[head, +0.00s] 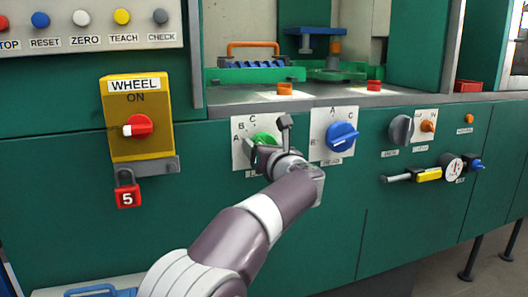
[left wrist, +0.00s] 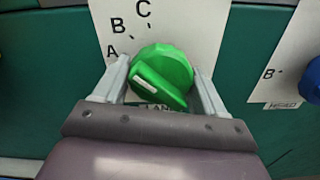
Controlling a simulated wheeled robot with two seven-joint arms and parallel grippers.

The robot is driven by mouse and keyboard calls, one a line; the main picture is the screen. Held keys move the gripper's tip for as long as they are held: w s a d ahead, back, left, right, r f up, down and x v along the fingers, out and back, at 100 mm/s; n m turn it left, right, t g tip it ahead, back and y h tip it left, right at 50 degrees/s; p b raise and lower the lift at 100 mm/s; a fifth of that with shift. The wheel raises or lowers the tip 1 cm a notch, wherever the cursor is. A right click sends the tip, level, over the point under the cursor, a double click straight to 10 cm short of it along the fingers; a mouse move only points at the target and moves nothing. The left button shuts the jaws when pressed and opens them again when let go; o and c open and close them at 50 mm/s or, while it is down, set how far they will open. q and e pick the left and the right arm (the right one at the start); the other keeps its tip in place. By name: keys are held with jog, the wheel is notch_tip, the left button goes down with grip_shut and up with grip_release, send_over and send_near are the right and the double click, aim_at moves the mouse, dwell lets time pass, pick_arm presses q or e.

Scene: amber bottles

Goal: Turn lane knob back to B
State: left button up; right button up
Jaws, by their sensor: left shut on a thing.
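The green lane knob (head: 264,138) sits on a white plate (head: 241,158) on the green panel, with letters A, B and C around its upper left. In the left wrist view the knob (left wrist: 162,72) has a raised ridge with a white mark at its left end, pointing roughly toward A rather than B or C. My left gripper (left wrist: 162,80) has one finger on each side of the knob and is shut on it. A label below the knob is partly hidden by the gripper. My right gripper is not in view.
A blue knob (head: 342,136) on its own lettered plate is close to the right. A yellow WHEEL box (head: 137,145) with a red knob and a red padlock (head: 127,195) is at the left. A grey knob (head: 401,130) and a gauge (head: 453,170) are farther right.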

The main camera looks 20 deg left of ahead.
pick_arm(q)
jog(key=shift+f, duration=0.2)
jog(key=o, duration=0.9)
jog(key=shift+o, duration=0.2)
jog(key=shift+r, duration=0.1)
jog(key=p+v, duration=0.1)
jog(key=v, duration=1.1)
jog(key=shift+s+d+p, duration=0.2)
jog(key=shift+s+p, duration=0.05)
jog(key=shift+p, duration=0.15)
